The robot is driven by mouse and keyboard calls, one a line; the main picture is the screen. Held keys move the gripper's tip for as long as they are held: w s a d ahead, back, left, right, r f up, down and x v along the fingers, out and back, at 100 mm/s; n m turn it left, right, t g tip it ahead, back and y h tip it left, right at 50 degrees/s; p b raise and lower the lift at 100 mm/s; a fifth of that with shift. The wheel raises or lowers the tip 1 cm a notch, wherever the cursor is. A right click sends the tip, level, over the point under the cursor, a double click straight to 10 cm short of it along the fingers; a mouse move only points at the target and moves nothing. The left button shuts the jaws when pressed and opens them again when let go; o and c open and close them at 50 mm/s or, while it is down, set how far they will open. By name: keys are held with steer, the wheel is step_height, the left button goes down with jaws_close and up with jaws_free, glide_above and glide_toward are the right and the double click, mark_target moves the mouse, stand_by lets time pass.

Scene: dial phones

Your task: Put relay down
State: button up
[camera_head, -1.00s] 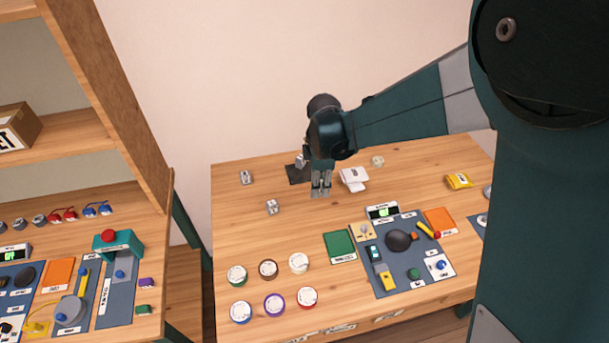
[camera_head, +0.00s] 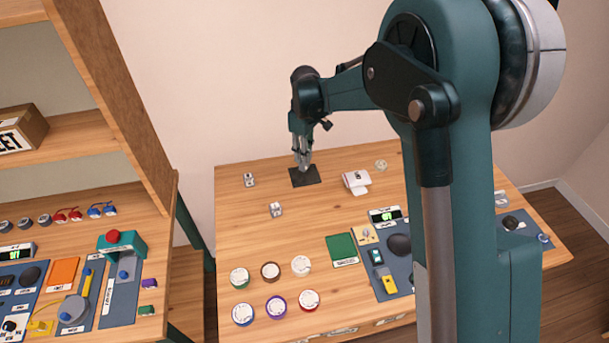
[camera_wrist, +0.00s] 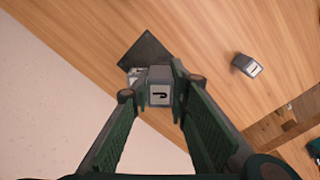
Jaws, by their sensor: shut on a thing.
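My gripper (camera_head: 303,166) is over the dark square mat (camera_head: 305,178) at the back of the table. In the wrist view my gripper (camera_wrist: 159,88) is shut on a small grey relay (camera_wrist: 159,94) with a white label and a dark hook mark. The dark mat (camera_wrist: 143,50) lies just beyond the held relay; whether they touch is not clear. A pale, partly hidden piece (camera_wrist: 134,74) shows beside the left finger at the mat's edge. In the head view the fingers mostly hide the held relay.
Similar small blocks stand left of the mat (camera_head: 249,180) and in front of it (camera_head: 276,209); one block also shows in the wrist view (camera_wrist: 247,65). A white item (camera_head: 356,182) lies right of the mat. Round containers (camera_head: 270,271) and a green pad (camera_head: 342,249) are nearer the front.

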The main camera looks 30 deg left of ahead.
stand_by(0.3)
glide_above(305, 180)
steer(key=shift+w+f+b, duration=0.1)
steer(key=shift+f+b, duration=0.2)
steer(key=shift+f, duration=2.85)
steer(key=shift+f, duration=0.1)
steer(key=shift+f, duration=1.75)
steer(key=shift+f+b, duration=0.15)
steer(key=shift+b, duration=0.15)
steer(key=o, duration=0.9)
step_height(305, 180, up, 12)
steer(key=shift+r+p, duration=0.15)
steer(key=shift+p, duration=0.5)
